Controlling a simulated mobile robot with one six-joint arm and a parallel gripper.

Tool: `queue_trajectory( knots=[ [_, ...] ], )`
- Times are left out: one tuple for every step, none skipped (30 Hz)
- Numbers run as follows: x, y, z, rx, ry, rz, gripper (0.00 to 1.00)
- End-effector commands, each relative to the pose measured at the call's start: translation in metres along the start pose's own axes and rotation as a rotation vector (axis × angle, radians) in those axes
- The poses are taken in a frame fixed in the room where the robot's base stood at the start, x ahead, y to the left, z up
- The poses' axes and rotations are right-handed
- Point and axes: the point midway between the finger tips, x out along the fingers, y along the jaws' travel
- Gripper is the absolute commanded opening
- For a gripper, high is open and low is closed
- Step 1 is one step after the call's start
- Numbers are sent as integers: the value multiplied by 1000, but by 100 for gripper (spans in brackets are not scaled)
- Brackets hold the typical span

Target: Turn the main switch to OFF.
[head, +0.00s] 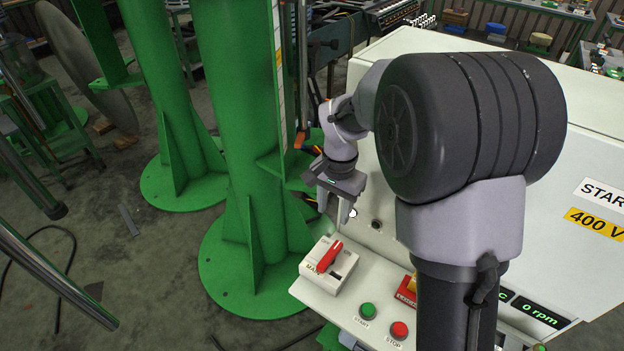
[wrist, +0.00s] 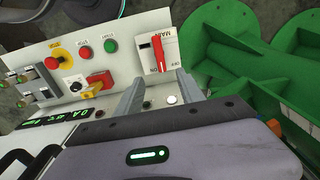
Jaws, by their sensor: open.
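The main switch is a white box (head: 344,276) with a red handle (head: 328,257) on the left end of the control panel. In the head view the handle slants from lower left to upper right; the small position labels are hard to read. In the wrist view the red handle (wrist: 159,55) stands nearly upright in the picture, beyond the fingertips. My gripper (head: 335,209) is open and empty, fingers pointing down, above and behind the switch, apart from it.
Green START (head: 368,311) and red STOP (head: 399,330) buttons sit right of the switch. The wrist view shows a red emergency button (wrist: 54,62) and a red-and-yellow switch (wrist: 98,82). A green column (head: 232,120) stands close left of the panel.

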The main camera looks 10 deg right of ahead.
Motion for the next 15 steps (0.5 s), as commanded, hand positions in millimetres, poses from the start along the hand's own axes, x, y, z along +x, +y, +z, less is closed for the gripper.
queue_trajectory(
  knots=[
    [12, -3, -5, 11, -11, 18, 45],
    [17, -4, -7, 19, -14, 25, 45],
    [23, -5, -9, 24, -17, 31, 45],
    [28, -5, -9, 26, -19, 35, 45],
    [32, -5, -10, 27, -19, 36, 45],
    [40, -5, -9, 27, -20, 36, 45],
    [46, -4, -9, 27, -20, 37, 45],
    [54, -4, -9, 26, -20, 37, 45],
    [66, -3, -8, 26, -21, 38, 45],
    [76, -3, -8, 26, -20, 37, 45],
    [86, -2, -8, 26, -21, 37, 45],
    [99, -2, -7, 26, -21, 37, 45],
    [108, -2, -7, 26, -21, 37, 45],
    [117, -1, -7, 25, -21, 37, 45],
    [130, -1, -7, 25, -21, 37, 45]
  ],
)
